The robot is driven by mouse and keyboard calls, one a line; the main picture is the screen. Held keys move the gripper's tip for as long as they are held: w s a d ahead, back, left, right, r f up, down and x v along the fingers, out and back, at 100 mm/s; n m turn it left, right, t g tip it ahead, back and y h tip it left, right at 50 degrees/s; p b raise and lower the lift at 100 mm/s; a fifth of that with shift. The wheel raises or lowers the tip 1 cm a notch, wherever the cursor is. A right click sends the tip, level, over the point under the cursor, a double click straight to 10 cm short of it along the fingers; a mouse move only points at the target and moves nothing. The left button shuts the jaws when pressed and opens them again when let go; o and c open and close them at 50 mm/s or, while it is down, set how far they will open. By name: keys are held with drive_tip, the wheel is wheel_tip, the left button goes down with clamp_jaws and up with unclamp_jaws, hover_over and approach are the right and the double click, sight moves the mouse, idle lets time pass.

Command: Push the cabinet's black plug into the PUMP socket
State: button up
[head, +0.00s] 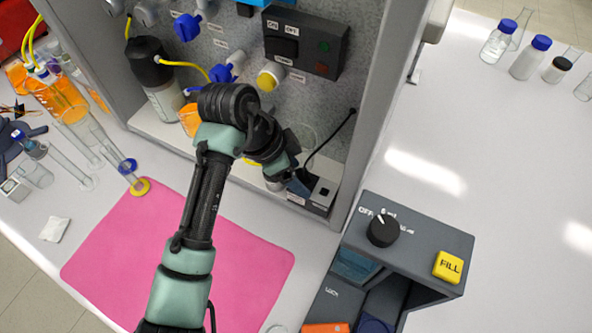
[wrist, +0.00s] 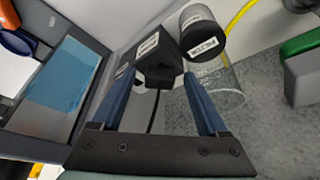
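The black plug (wrist: 158,68) sits between the tips of my gripper (wrist: 159,75) in the wrist view. Both blue fingers appear to press its sides. Its black cable hangs back between the fingers. Pale labels of the socket box (head: 322,193) show just beyond the plug; their text is too small to read surely. The plug's front and the socket opening are hidden, so I cannot tell whether it is inserted. In the head view my gripper (head: 297,187) is low in the cabinet, at the box's left side, and the arm hides most of the plug. The cable (head: 325,142) runs to the cabinet's right wall.
A clear vessel with a labelled black cap (wrist: 203,40) stands close to the right finger. A grey dispenser with a yellow FILL button (head: 453,266) stands at the right front. A pink mat (head: 130,255) lies below my arm. The right table is largely clear.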

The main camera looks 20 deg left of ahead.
drive_tip(key=shift+r, duration=0.1)
drive_tip(key=v, duration=1.2)
drive_tip(key=shift+s+a+r, duration=0.15)
drive_tip(key=shift+a+r, duration=0.05)
drive_tip(key=shift+r, duration=0.15)
